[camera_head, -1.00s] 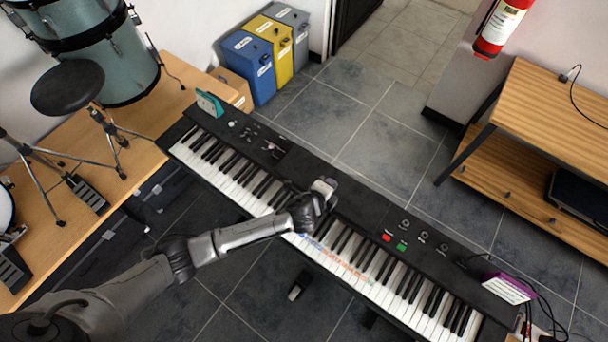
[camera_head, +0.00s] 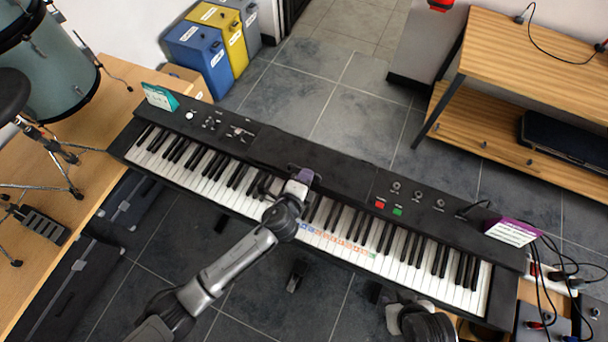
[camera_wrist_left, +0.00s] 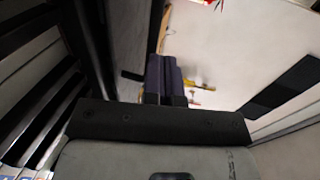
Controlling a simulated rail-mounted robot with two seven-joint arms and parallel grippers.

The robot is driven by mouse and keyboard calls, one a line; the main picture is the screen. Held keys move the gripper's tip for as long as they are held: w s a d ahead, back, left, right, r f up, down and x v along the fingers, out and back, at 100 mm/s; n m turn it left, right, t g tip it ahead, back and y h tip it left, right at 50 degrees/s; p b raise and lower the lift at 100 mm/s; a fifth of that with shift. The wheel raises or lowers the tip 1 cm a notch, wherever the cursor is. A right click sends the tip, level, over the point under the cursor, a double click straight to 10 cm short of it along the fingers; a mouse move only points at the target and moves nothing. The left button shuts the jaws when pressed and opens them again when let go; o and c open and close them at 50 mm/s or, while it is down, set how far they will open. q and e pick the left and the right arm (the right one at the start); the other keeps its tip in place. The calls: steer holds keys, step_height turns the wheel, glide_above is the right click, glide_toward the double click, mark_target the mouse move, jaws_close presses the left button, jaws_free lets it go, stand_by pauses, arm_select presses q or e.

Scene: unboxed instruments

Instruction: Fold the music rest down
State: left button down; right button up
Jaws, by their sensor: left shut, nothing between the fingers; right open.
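A long black keyboard (camera_head: 462,222) runs across the head view, sloping down to the right. A dark panel (camera_head: 345,172) lies along its rear middle; I cannot clearly tell the music rest from the black casing or judge its tilt. My left gripper (camera_head: 304,176) is over this rear middle part, behind the keys, shut and empty. Its two dark fingers (camera_wrist_left: 163,78) are together in the left wrist view, with a dark upright surface (camera_wrist_left: 88,45) close on their left. Contact cannot be told. My right gripper (camera_head: 393,318) shows only partly at the bottom edge, in front of the keys; its fingertips are hidden.
A teal-and-white card (camera_head: 160,97) stands at the keyboard's left end. A purple-and-white box (camera_head: 512,232) and cables are at its right end. A wooden shelf (camera_head: 510,65) stands behind right. Blue and yellow bins (camera_head: 198,56) stand behind left. Floor behind the keyboard is clear.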

stand_by(0.3)
arm_select(q)
steer(key=w+r+p+v, duration=0.1)
steer(key=r+p+v, duration=0.25)
steer(key=v, duration=0.85)
steer(key=s+a+r+n+g+y, duration=0.1)
steer(key=s+a+n+g+y, duration=0.2)
steer(key=a+n, duration=0.35)
steer(key=s+a+r+n+g+y, duration=0.2)
steer(key=a+n+g, duration=0.15)
steer(key=n, duration=0.65)
steer(key=s+a+f+n+g, duration=0.2)
steer(key=s+a, duration=0.1)
steer(key=s, duration=0.5)
steer(key=s+a+f+n+g, duration=0.2)
steer(key=s+a, duration=0.1)
steer(key=s, duration=0.5)
step_height(320, 180, up, 21)
steer(key=p, duration=2.2)
steer(key=shift+s+d, duration=0.2)
steer(key=shift+s, duration=0.1)
